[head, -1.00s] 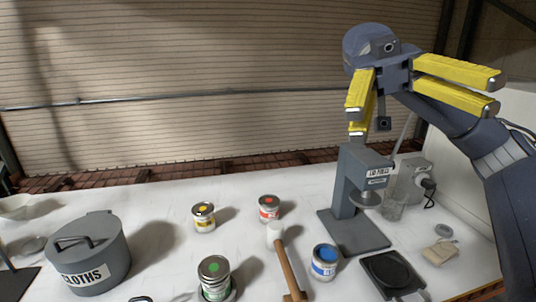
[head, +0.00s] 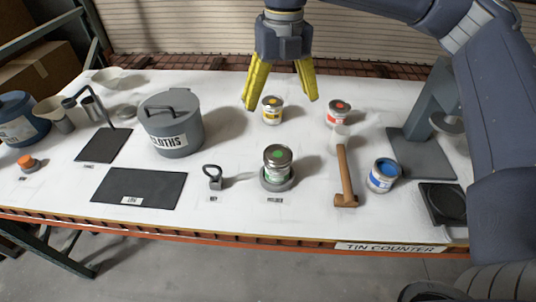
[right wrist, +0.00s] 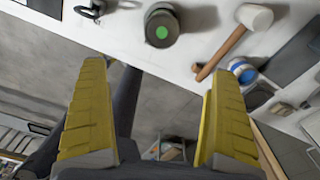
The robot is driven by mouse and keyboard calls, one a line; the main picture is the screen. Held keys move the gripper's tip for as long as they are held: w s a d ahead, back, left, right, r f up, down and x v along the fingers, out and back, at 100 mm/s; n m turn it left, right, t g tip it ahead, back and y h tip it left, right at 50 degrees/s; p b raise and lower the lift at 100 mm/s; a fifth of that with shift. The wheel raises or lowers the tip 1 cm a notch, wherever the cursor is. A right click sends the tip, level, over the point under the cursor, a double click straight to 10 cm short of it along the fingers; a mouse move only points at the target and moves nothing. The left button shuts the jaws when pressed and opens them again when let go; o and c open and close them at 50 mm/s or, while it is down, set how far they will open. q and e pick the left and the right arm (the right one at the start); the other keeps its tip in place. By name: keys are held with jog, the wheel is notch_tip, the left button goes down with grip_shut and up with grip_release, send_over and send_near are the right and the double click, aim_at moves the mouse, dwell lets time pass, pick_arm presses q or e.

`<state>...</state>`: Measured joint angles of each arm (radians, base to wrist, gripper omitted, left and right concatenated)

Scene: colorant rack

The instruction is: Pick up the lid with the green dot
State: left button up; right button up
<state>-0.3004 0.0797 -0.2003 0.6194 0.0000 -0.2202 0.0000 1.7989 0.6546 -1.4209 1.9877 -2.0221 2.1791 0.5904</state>
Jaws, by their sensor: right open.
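The lid with the green dot (head: 278,153) sits on top of a tin with a green label (head: 277,168). The tin stands upright in a round grey holder (head: 268,186) near the front of the counter. The lid also shows at the top of the right wrist view (right wrist: 162,30). My right gripper (head: 281,101) is open and empty, pointing down, and appears behind the green-dot tin in the head view. Its two yellow fingers (right wrist: 160,66) are spread wide in the right wrist view, with the lid beyond their tips. My left gripper is not in view.
A yellow-dot tin (head: 272,111) shows between the right fingers. A key-like tool (head: 214,179) and a grey cloths pot (head: 170,130) are to the left.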

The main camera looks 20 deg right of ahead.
send_over(278, 154)
notch_tip(278, 154, down, 12)
jog(key=shift+w+a+f, duration=0.1)
jog(key=shift+a+f, duration=0.05)
jog(key=shift+f, duration=2.65)
jog(key=c, duration=1)
